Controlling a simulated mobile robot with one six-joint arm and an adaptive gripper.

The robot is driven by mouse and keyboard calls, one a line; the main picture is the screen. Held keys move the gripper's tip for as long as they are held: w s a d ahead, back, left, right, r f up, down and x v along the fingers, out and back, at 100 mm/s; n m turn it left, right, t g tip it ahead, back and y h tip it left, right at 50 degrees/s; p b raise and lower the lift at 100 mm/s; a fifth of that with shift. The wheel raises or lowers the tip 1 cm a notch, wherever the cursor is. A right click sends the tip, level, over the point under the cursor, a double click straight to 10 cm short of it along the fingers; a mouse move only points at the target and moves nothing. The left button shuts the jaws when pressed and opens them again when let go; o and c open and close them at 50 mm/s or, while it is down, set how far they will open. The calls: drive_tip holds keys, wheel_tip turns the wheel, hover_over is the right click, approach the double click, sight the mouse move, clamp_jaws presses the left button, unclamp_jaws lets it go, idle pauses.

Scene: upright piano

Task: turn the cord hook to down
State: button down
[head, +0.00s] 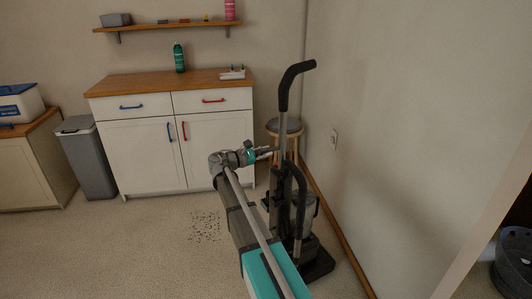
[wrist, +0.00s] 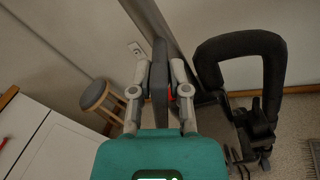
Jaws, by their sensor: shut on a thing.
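An upright vacuum cleaner (head: 299,200) with a black curved handle stands on the floor right of my arm. My gripper (head: 272,151) reaches its upright tube from the left. In the wrist view my gripper (wrist: 160,75) has its two pale fingers on either side of a dark, long flat piece, which looks like the cord hook (wrist: 159,58), and is shut on it. The piece runs lengthwise between the fingers, with a small red spot beside it. In the head view the hook is too small to make out.
A stool (head: 286,127) stands behind the vacuum, near the wall. A white cabinet (head: 150,150) with a wooden top is at the back left, a grey bin (head: 88,160) beside it. Dark crumbs (head: 207,226) lie on the floor.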

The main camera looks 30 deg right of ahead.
drive_tip(key=n, duration=0.5)
drive_tip(key=shift+s, duration=0.1)
drive_tip(key=shift+n, duration=0.3)
drive_tip(key=c, duration=0.6)
unclamp_jaws()
drive_tip(key=shift+a, duration=0.15)
drive_tip(key=a, duration=1.1)
drive_tip(key=shift+s+a, duration=0.2)
drive_tip(key=shift+a, duration=0.15)
